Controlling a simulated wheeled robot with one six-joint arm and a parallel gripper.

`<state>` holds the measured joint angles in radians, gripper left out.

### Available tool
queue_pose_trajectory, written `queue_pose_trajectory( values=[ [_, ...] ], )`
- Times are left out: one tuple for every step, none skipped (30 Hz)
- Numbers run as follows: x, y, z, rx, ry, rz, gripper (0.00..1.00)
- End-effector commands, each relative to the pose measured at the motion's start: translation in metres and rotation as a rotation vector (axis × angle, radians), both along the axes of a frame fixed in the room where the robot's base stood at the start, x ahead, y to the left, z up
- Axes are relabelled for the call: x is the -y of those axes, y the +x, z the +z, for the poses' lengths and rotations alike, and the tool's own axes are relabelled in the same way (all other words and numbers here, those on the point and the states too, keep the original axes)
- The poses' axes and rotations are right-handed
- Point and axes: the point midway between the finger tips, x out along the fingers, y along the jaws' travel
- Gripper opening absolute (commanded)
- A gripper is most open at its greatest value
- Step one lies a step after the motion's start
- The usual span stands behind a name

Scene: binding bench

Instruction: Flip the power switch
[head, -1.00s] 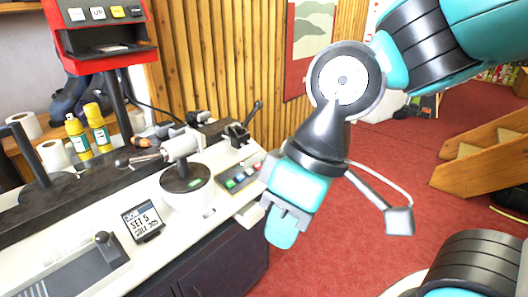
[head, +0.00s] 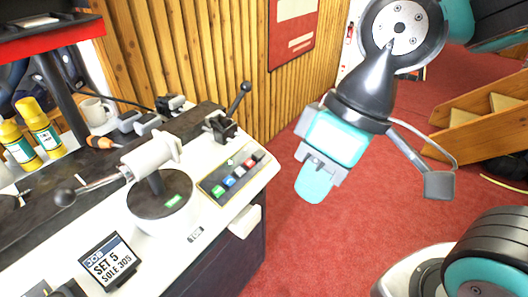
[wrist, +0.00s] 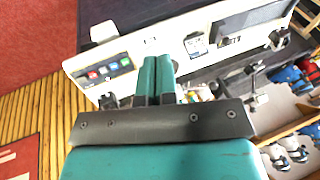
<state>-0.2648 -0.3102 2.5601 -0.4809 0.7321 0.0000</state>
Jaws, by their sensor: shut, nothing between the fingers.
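A control panel (head: 232,176) with a row of coloured buttons sits on the white bench near its right end. It also shows in the wrist view (wrist: 107,71), left of my fingers. I cannot tell which control is the power switch. A black lever with a ball knob (head: 238,100) stands on a block just behind the panel. My gripper (head: 314,186) is in the air over the red floor, right of the bench and apart from the panel. Its teal fingers are shut and empty, side by side in the wrist view (wrist: 157,65).
A white clamp-like device with a handle (head: 152,160) stands left of the panel. Yellow bottles (head: 43,128) and a mug (head: 93,110) are behind. The slatted wall closes the back. Red floor is free to the right; wooden steps (head: 482,130) stand beyond.

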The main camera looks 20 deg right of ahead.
Motion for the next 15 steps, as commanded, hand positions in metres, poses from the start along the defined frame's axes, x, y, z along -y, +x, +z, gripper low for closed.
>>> queue_pose_trajectory(
  values=[
    [0.000, 0.001, 0.000, -0.001, 0.000, -0.003, 0.00],
    [0.000, 0.003, 0.000, -0.002, 0.000, -0.011, 0.00],
    [0.000, 0.009, -0.001, -0.007, 0.001, -0.032, 0.00],
    [-0.001, 0.016, -0.002, -0.015, 0.002, -0.056, 0.00],
    [0.000, 0.025, -0.003, -0.021, 0.004, -0.090, 0.00],
    [0.000, 0.041, -0.006, -0.037, 0.006, -0.150, 0.00],
    [0.001, 0.056, -0.008, -0.051, 0.009, -0.205, 0.00],
    [0.002, 0.073, -0.012, -0.067, 0.013, -0.268, 0.00],
    [0.004, 0.098, -0.018, -0.092, 0.018, -0.360, 0.00],
    [0.007, 0.119, -0.024, -0.112, 0.024, -0.437, 0.00],
    [0.010, 0.140, -0.030, -0.132, 0.031, -0.516, 0.00],
    [0.016, 0.168, -0.040, -0.159, 0.041, -0.622, 0.00],
    [0.022, 0.189, -0.048, -0.180, 0.048, -0.702, 0.00],
    [0.028, 0.209, -0.057, -0.200, 0.057, -0.780, 0.00],
    [0.037, 0.234, -0.070, -0.227, 0.070, -0.881, 0.00]
  ],
)
